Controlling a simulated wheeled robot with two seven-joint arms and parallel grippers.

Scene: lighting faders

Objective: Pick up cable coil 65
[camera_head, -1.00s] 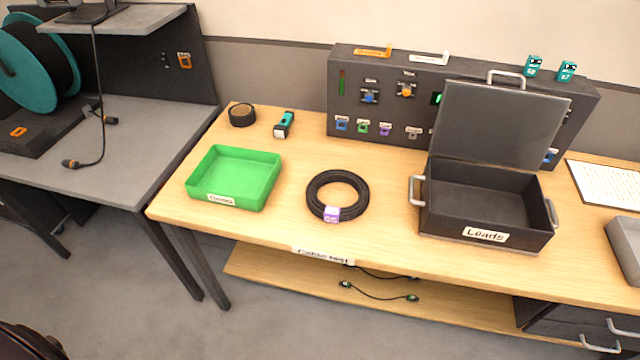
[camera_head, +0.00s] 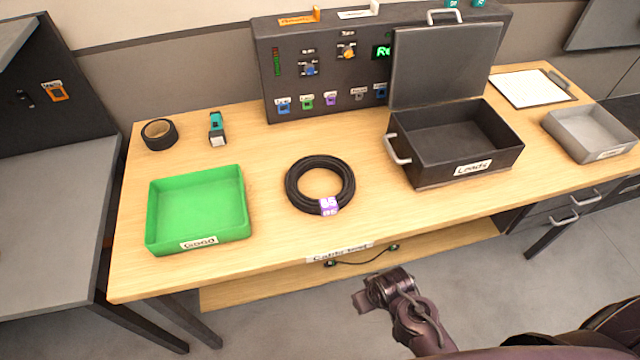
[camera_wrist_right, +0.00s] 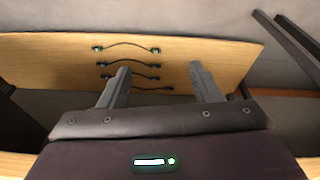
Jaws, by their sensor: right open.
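Cable coil 65 is a black ring of cable (camera_head: 292,200) with a purple and white tag reading 65 at its front. It lies flat on the wooden table, between the green tray and the black Leads case. My right gripper (camera_head: 366,292) is in front of the table's front edge, below and to the right of the coil, apart from it. In the right wrist view its two fingers (camera_wrist_right: 160,85) are spread with nothing between them. The coil does not show in that view. My left gripper is not in view.
The green Good tray (camera_head: 160,215) is left of the coil. The open black Leads case (camera_head: 425,178) is to its right. Tape (camera_head: 160,134), a teal tool (camera_head: 216,128) and a socket panel (camera_head: 270,60) stand behind. The lower shelf (camera_wrist_right: 215,60) carries several short cables.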

